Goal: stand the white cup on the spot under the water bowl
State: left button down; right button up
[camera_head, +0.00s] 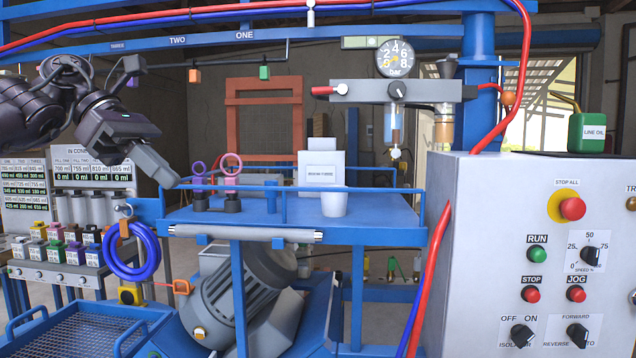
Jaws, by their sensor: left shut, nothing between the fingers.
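The white cup (334,203) stands upright near the front edge of the blue shelf (262,213), in front of a white labelled box. The water bowl (395,124) hangs from the air unit under the pressure gauge, above the shelf's right end, with a small drain fitting below it. The cup is to the left of the bowl and lower. A marked spot under the bowl cannot be made out. My left gripper (169,179) is shut and empty at the shelf's left end, well left of the cup. My right gripper is not in view.
The white labelled box (318,168) and two ring-topped pins (231,183) stand on the shelf. A blue rail (400,190) runs round it. The control cabinet (500,230) and a red hose (437,240) bound the right side. A second bowl (444,125) hangs beside the water bowl.

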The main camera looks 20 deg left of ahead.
aim_at(334, 204)
jog(key=i, duration=1.15)
